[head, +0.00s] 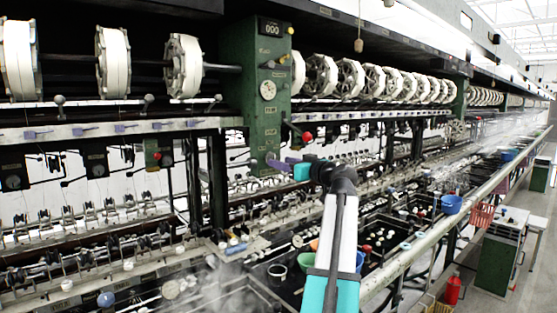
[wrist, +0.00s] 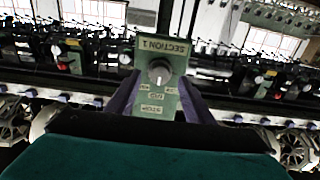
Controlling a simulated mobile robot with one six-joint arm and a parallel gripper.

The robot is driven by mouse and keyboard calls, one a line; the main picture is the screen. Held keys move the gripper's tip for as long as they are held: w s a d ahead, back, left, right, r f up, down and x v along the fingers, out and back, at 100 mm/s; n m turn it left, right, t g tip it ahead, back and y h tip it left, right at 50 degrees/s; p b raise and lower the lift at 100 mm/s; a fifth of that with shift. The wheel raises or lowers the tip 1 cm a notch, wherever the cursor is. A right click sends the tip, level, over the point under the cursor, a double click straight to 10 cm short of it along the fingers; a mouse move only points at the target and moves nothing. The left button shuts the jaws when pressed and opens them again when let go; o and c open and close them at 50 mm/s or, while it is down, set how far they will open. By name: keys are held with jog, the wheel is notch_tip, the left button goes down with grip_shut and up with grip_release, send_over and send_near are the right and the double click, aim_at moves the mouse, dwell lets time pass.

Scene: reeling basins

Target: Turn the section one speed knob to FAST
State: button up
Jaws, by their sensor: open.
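The panel's "SECTION 1" label (wrist: 165,48) reads upside down. A light mark shows on the knob's lower side in the picture; the small labels below are too blurred to read surely, though one looks like STOP. My gripper (wrist: 160,88) is open, its purple fingers on either side of the panel near the knob; I cannot tell whether they touch. In the head view my gripper (head: 275,163) is at the foot of the green column (head: 262,130), and the knob cannot be made out.
A red-tipped lever (head: 306,136) sticks out just above my gripper. White reels (head: 183,65) line the machine above. A floor aisle runs along the right.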

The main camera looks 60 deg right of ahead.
jog(key=x, duration=0.2)
jog(key=shift+w+d, duration=0.15)
jog(key=shift+w, duration=0.25)
jog(key=c, duration=1)
jog(key=shift+c, duration=0.2)
jog(key=shift+m, duration=0.3)
jog(key=m+b, duration=0.1)
jog(key=m, duration=0.7)
jog(key=shift+m, duration=0.3)
